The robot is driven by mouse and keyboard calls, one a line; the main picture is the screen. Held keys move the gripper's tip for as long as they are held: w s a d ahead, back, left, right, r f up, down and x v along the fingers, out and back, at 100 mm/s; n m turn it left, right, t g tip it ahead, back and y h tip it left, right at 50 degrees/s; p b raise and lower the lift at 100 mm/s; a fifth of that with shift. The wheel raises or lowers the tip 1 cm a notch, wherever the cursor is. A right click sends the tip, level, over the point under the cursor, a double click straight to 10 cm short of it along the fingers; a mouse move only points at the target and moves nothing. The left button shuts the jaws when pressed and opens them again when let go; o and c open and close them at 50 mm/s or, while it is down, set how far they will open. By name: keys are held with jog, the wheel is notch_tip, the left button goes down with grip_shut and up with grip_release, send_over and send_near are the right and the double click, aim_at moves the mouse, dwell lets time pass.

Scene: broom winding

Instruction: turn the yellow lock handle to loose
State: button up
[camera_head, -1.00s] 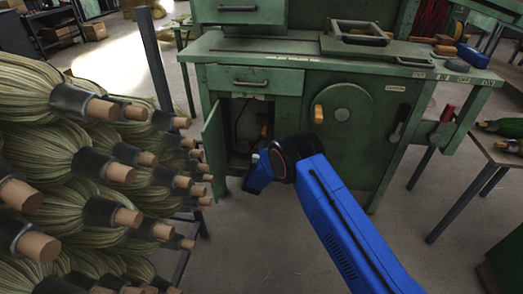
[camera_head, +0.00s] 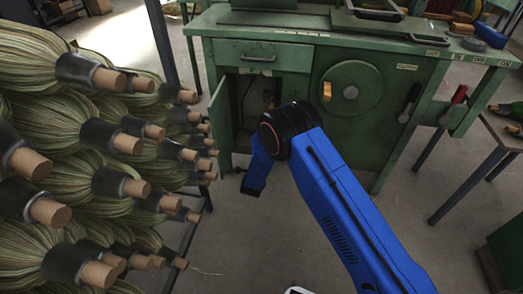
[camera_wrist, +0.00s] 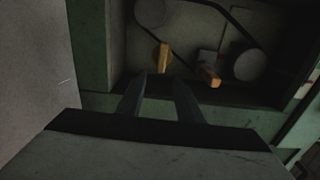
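In the wrist view, a yellow-orange upright handle (camera_wrist: 164,57) and a second, tilted orange handle (camera_wrist: 209,77) show inside a dark cabinet opening. I cannot tell which is the lock handle. My gripper (camera_wrist: 160,80) has its two dark fingers apart with nothing between them. Its tips point into the opening, just below the upright handle in the picture and apparently short of it. In the head view, my blue arm hides the gripper. A yellow handle (camera_head: 326,91) also sits on the round green plate (camera_head: 352,89) on the cabinet front.
The green cabinet (camera_head: 262,56) has an open door (camera_head: 219,125) left of its compartment. Belts and round pulleys (camera_wrist: 246,64) lie inside. Brooms (camera_head: 100,150) crowd the left side. A table with bottles (camera_head: 508,110) stands at right. Some floor between is clear.

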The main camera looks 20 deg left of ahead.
jog(key=shift+v, duration=1.85)
jog(key=shift+a, duration=0.1)
